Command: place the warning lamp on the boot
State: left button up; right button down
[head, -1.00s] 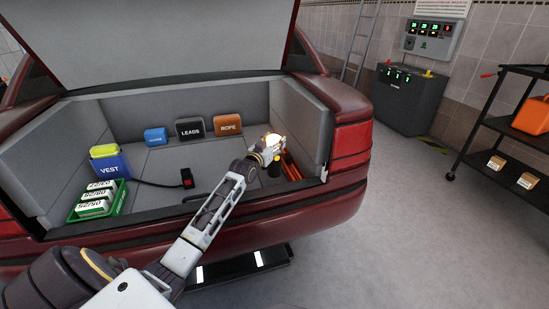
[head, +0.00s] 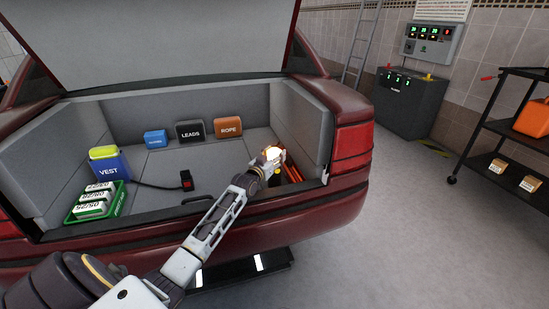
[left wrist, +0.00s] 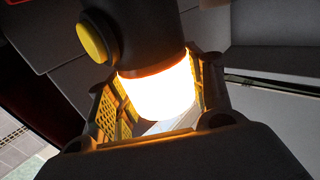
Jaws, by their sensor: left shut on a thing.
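The warning lamp (left wrist: 160,92) fills the middle of the left wrist view. It has a glowing lens, a black body and a yellow button. In the head view its lit end (head: 274,152) shows at the tip of my left arm. My left gripper (head: 272,158) is shut on the lamp, with a yellow finger pad on each side of the lens. It is over the right side of the open boot (head: 165,188) of a red car. Whether the lamp touches the boot floor I cannot tell. My right gripper is out of view.
Red sticks (head: 292,173) lie just right of the gripper. A blue vest bag (head: 108,168), a green crate (head: 97,208), and blue, black and orange cases (head: 228,127) stand in the boot. The boot's right wall (head: 300,120) is close.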

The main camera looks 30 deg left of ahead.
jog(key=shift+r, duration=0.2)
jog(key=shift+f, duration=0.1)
pick_arm(q)
jog(key=o, duration=1.5)
jog(key=shift+f, duration=0.1)
jog(key=shift+s, duration=0.15)
